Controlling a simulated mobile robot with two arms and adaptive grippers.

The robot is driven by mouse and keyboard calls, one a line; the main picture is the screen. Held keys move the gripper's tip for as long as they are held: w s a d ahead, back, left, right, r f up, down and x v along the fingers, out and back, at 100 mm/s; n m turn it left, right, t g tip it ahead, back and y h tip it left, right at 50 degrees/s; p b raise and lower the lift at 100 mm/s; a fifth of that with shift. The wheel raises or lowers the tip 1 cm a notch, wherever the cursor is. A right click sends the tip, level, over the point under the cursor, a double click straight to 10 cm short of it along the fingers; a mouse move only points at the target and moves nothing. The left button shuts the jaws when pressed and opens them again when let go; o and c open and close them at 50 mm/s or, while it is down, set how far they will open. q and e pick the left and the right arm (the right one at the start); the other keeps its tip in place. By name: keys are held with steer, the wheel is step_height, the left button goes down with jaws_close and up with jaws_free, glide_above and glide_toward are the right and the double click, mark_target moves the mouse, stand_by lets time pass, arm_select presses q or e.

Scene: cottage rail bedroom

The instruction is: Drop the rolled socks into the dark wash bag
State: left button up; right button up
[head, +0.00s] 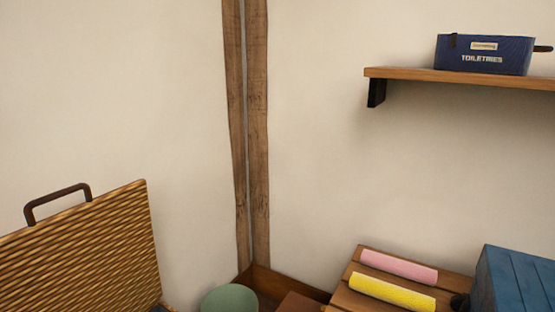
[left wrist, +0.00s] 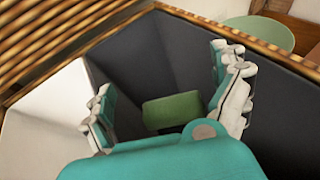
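A dark blue bag marked TOILETRIES (head: 485,54) sits on the wall shelf at the upper right of the head view. In the left wrist view my left gripper (left wrist: 168,100) is open, its fingers spread wide, over the dark-lined inside of the wicker hamper (left wrist: 65,40). A green, block-like item (left wrist: 172,110) lies in the hamper, seen between the fingers; I cannot tell whether it is the rolled socks. No contact with it is visible. A pink roll (head: 398,266) and a yellow roll (head: 392,292) lie on a slatted wooden surface. My right gripper is not in view.
The hamper's raised wicker lid (head: 85,255) stands at the lower left. A round green top (head: 230,299) is near the corner. The wooden shelf (head: 460,78) juts from the wall. A blue box (head: 515,282) stands at the lower right.

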arm_select(q)
steer(key=v, duration=1.2)
